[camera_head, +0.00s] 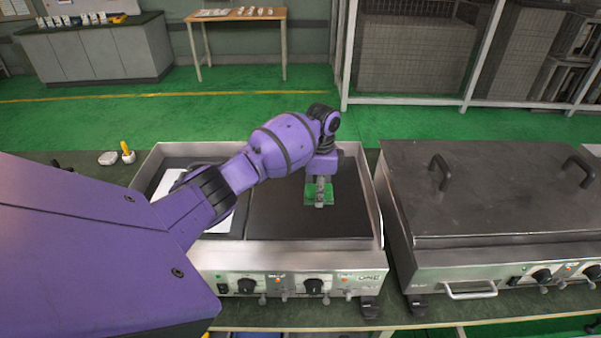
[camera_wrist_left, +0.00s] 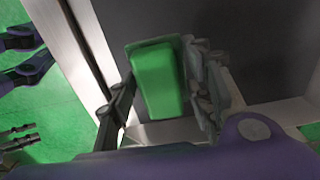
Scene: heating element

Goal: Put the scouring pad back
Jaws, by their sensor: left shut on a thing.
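The green scouring pad (camera_head: 311,198) is over the dark right-hand plate of the open griddle (camera_head: 268,222). My left gripper (camera_head: 321,187) points down at the pad and is shut on it. In the left wrist view the green pad (camera_wrist_left: 157,80) sits between the two fingers of my left gripper (camera_wrist_left: 163,88). I cannot tell whether the pad touches the plate. My right gripper does not show in the head view.
A white sheet (camera_head: 222,222) lies on the griddle's left part, partly behind my arm. A second griddle with a closed lid (camera_head: 480,190) stands to the right. A yellow-handled tool (camera_head: 127,152) and a pale object (camera_head: 108,158) lie at the left on the bench.

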